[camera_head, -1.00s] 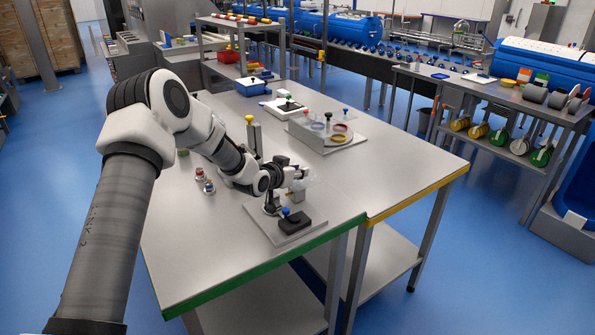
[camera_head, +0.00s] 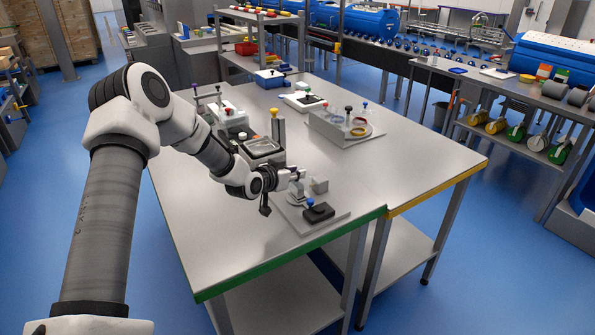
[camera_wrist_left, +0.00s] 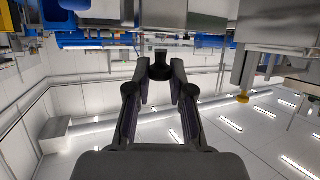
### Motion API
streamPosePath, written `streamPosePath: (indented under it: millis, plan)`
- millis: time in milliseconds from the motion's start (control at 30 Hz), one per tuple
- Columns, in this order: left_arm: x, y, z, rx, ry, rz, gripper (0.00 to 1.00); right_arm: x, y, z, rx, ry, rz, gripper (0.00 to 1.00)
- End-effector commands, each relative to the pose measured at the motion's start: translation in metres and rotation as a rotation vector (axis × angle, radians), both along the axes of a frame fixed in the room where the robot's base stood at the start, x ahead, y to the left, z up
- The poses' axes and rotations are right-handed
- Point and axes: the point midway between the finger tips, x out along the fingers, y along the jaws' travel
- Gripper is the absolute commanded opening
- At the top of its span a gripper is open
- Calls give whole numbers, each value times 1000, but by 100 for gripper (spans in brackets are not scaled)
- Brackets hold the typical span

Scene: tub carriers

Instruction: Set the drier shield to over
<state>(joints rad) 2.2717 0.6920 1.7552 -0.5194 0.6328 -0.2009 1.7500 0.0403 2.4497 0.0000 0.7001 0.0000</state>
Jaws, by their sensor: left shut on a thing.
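A small light-grey base plate (camera_head: 325,227) lies near the green front edge of the table. It bears a black block (camera_head: 320,213) with a blue knob (camera_head: 309,202) and a small grey block (camera_head: 319,184). My left gripper (camera_head: 298,178) is just above and left of the grey block, over the plate's back left part. In the left wrist view its fingers (camera_wrist_left: 160,85) are closed around a dark knob (camera_wrist_left: 159,68). The drier shield is not clear; my gripper and wrist cover part of this fixture. My right gripper is not in view.
A grey fixture with coloured rings (camera_head: 342,128) stands farther back. A device with a framed top (camera_head: 263,149) and a yellow-knobbed post (camera_head: 275,125) stand behind my left wrist. A blue tub (camera_head: 269,79) is at the back. The table right of the plate is clear.

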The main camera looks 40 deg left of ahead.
Motion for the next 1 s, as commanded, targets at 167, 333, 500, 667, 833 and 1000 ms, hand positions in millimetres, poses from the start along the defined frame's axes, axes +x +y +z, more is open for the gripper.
streamPosePath:
  millis: [167, 333, 500, 667, 833, 1000]
  plan:
    - [-1, 0, -4, -2, 9, 0, 46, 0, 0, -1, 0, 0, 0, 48]
    - [-1, -1, -3, -1, 6, -1, 48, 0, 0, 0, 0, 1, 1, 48]
    - [-3, 0, -1, -2, 4, 0, 48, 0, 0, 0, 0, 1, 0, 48]
    - [-24, 0, 8, -9, 3, 3, 48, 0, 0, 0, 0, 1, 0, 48]
    - [-56, 2, 20, -10, 3, 4, 48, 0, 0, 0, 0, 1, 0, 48]
    - [-69, 1, 25, -5, 6, 0, 48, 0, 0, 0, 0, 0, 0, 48]
